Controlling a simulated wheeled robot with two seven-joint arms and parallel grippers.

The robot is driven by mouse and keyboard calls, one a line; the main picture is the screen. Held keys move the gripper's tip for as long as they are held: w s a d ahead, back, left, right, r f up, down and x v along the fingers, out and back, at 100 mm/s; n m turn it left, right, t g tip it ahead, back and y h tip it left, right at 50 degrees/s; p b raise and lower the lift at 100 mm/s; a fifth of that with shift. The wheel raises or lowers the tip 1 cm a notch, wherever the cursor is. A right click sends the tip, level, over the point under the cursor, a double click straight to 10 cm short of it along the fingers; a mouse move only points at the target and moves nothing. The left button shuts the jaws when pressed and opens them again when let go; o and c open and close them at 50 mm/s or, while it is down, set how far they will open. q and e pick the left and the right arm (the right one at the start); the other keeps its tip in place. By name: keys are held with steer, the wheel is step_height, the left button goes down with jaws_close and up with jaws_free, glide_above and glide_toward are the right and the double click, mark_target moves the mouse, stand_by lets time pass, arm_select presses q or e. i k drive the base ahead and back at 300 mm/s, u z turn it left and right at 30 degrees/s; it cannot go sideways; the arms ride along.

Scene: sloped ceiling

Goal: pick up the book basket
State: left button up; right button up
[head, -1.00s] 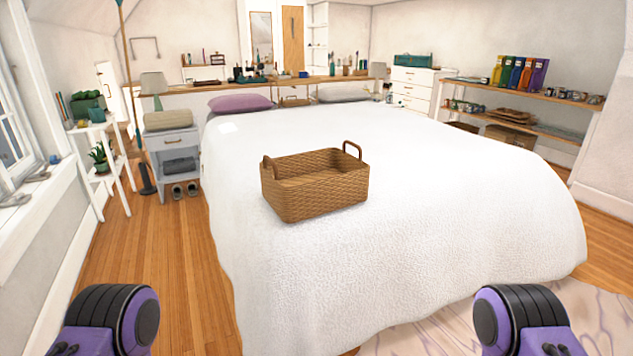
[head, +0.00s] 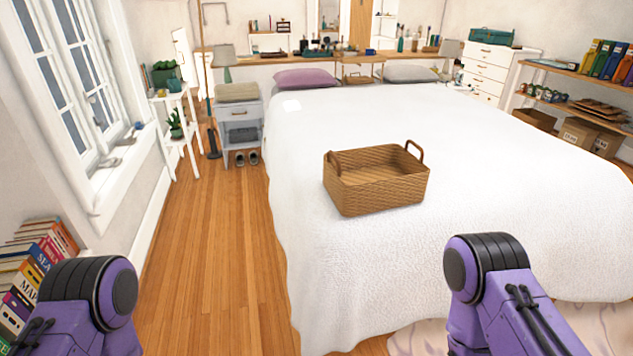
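A brown wicker basket (head: 376,192) with two upright handles stands on the white bed (head: 470,150), near the bed's left side. It looks empty inside. Purple and black links of my two arms show at the bottom left and bottom right of the head view. Neither gripper is in view, and nothing of mine touches the basket.
Wooden floor (head: 215,260) runs clear along the bed's left side. Several books (head: 38,270) are stacked at the lower left, below the window (head: 75,80). A grey nightstand (head: 240,125) and a white plant stand (head: 180,130) stand farther back. A shelf (head: 575,100) is at the right.

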mark_target(359, 181)
steer(key=u, duration=1.15)
steer(key=i, duration=2.45)
steer(key=z, duration=3.4)
